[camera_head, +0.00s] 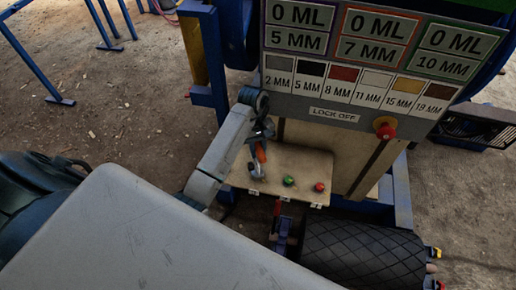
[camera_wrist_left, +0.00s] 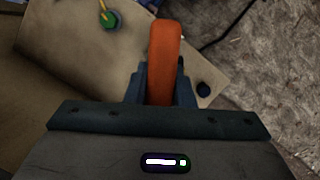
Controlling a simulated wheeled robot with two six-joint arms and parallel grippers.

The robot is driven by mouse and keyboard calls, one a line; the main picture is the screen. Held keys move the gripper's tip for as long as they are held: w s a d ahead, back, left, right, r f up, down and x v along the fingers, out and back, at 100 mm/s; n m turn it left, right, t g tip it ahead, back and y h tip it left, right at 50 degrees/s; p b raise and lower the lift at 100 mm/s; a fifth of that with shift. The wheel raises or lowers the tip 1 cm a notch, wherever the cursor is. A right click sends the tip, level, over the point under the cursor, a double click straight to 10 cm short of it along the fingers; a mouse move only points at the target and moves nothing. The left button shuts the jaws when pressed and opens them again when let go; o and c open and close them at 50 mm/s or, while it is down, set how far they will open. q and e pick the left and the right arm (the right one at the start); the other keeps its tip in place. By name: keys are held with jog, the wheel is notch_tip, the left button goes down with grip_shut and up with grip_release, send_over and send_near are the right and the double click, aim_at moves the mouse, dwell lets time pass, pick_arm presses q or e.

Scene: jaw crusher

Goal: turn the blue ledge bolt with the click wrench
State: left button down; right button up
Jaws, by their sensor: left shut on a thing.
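The click wrench has an orange handle (camera_head: 260,152) and a grey head end (camera_head: 256,171) in the head view. My left gripper (camera_head: 261,138) is shut on the handle above the tan ledge (camera_head: 270,185). In the left wrist view the orange handle (camera_wrist_left: 165,50) stands between the two fingers of the gripper (camera_wrist_left: 164,85), and the wrench's far end is hidden behind it. A small dark blue bolt (camera_wrist_left: 204,89) shows on the ledge just right of the fingers, apart from the handle in the picture. I cannot make out the bolt in the head view. My right gripper is not in view.
A green knob (camera_head: 289,181) and a red knob (camera_head: 319,187) sit on the ledge. A red lock-off knob (camera_head: 385,130) is on the panel (camera_head: 340,85) above. A blue post (camera_head: 215,60) rises behind my left arm.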

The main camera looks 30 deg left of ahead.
pick_arm(q)
jog(key=shift+w+r, duration=0.1)
jog(key=c, duration=1.2)
grip_release()
jog(key=shift+o, duration=0.2)
jog(key=shift+n, duration=0.3)
jog(key=p+v, duration=0.6)
jog(key=v, duration=0.1)
jog(key=shift+r, duration=0.25)
jog(key=shift+f, duration=0.1)
